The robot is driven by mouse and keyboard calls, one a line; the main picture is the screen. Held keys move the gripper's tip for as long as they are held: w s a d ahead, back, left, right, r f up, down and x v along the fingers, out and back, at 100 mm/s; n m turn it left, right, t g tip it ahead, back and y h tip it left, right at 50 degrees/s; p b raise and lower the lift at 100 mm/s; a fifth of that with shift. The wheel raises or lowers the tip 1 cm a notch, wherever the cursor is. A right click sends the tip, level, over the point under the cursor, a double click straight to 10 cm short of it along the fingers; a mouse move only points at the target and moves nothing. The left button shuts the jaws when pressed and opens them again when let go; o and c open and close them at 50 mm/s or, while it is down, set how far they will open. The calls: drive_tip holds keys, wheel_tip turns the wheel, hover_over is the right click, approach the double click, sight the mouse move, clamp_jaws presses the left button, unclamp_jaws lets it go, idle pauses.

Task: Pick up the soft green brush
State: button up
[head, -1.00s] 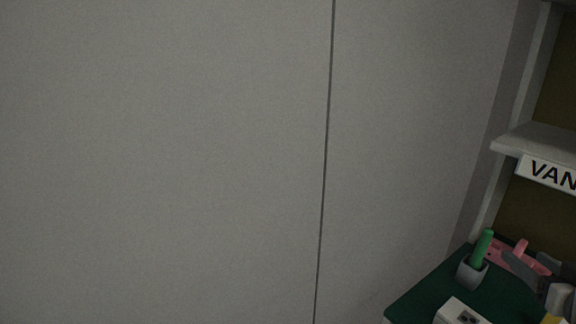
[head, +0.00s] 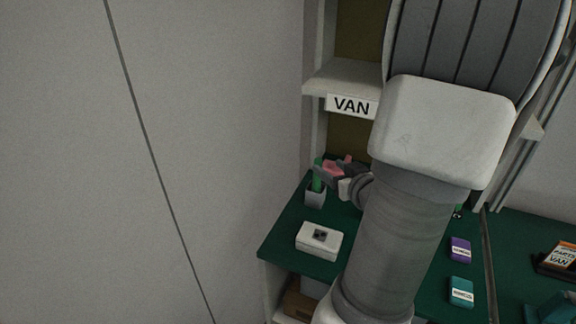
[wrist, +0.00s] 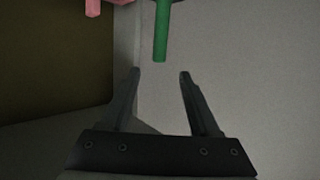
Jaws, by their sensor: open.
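The green brush (head: 318,176) stands upright in a small grey cup (head: 315,198) at the bench's left back corner; only its green upper part shows. In the wrist view the green stick (wrist: 162,32) comes in from the top edge, and its free end lies just beyond the fingertips, about midway between them. My gripper (wrist: 160,74) is open and empty. In the head view its dark fingers (head: 327,173) are beside the brush, partly overlapping it; I cannot tell whether they touch.
A pink object (head: 334,166) is behind my gripper. A white box (head: 319,241) is in front of the cup. Purple (head: 460,249) and teal (head: 461,291) packs lie to the right. A shelf labelled VAN (head: 352,105) is above; a grey wall (head: 200,150) is at left.

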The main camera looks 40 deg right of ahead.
sight(319, 161)
drive_tip(key=b+x, duration=0.1)
drive_tip(key=x, duration=0.4)
drive_tip(key=shift+a, duration=0.1)
drive_tip(key=shift+b+x, duration=0.6)
drive_tip(key=shift+x, duration=2.3)
drive_tip(key=shift+s+f, duration=0.15)
clamp_jaws()
